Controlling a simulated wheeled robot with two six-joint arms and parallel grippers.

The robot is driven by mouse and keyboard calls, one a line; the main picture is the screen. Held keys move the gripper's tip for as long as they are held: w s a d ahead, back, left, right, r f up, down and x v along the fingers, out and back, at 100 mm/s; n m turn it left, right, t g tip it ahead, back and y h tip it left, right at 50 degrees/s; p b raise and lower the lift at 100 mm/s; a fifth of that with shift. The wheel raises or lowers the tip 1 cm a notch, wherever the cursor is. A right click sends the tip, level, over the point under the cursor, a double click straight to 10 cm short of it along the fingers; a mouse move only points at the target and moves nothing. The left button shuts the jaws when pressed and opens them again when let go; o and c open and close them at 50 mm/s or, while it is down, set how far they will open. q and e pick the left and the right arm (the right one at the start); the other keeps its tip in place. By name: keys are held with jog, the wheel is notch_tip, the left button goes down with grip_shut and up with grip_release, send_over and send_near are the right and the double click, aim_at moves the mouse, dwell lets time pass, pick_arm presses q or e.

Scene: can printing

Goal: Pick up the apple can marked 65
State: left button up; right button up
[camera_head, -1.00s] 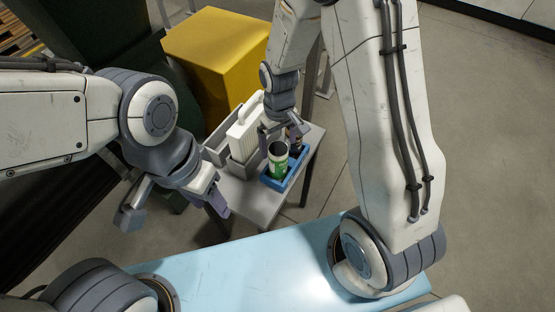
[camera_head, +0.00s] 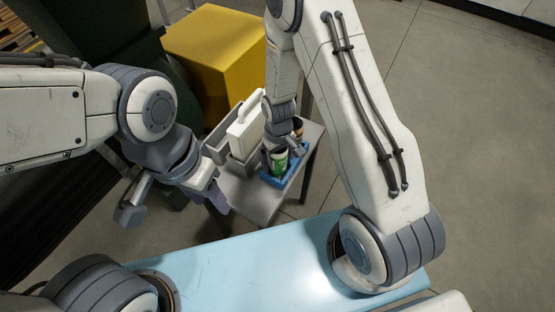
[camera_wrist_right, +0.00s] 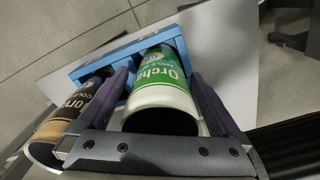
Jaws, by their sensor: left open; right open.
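A green and white can (camera_head: 280,166) stands in a blue tray (camera_head: 291,180) on the small grey table. In the right wrist view the green can (camera_wrist_right: 161,75) shows part of the word "Orchard"; no number 65 is legible. My right gripper (camera_head: 281,150) is open, and its two fingers (camera_wrist_right: 160,77) lie on either side of the green can, with a finger hiding part of it. A dark can with a tan end (camera_wrist_right: 72,113) stands beside it, outside the left finger. My left gripper (camera_head: 174,205) is open and empty, to the left of the table.
A white case with a handle (camera_head: 245,128) stands in a grey holder (camera_head: 218,140) left of the tray. A yellow box (camera_head: 215,50) is behind the table. A light blue surface (camera_head: 255,260) lies in front. Open floor (camera_head: 480,140) is to the right.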

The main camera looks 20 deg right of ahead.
jog(key=c, duration=1.3)
jog(key=shift+r, duration=0.1)
